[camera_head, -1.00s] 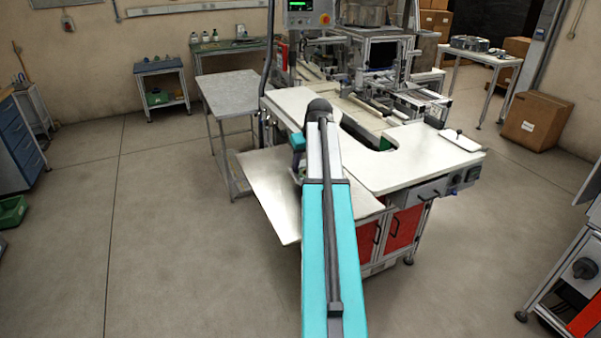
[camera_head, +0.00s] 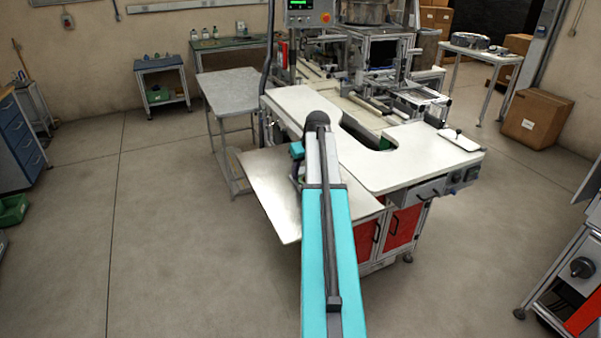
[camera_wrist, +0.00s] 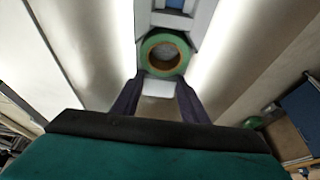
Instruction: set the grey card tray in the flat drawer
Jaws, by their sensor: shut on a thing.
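In the wrist view my gripper (camera_wrist: 160,80) has its two dark fingers closed at the near edge of a green ring-shaped reel (camera_wrist: 150,47) with a brown inner rim. I cannot pick out the grey card tray for certain. I cannot tell whether the low panel is the flat drawer.
A white bench top (camera_head: 415,155) with a dark cut-out lies right of the arm's end. Red cabinet doors (camera_head: 403,226) stand below it. A grey table (camera_head: 233,93) is behind to the left. A cardboard box (camera_head: 537,120) sits on the right. The left floor is open.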

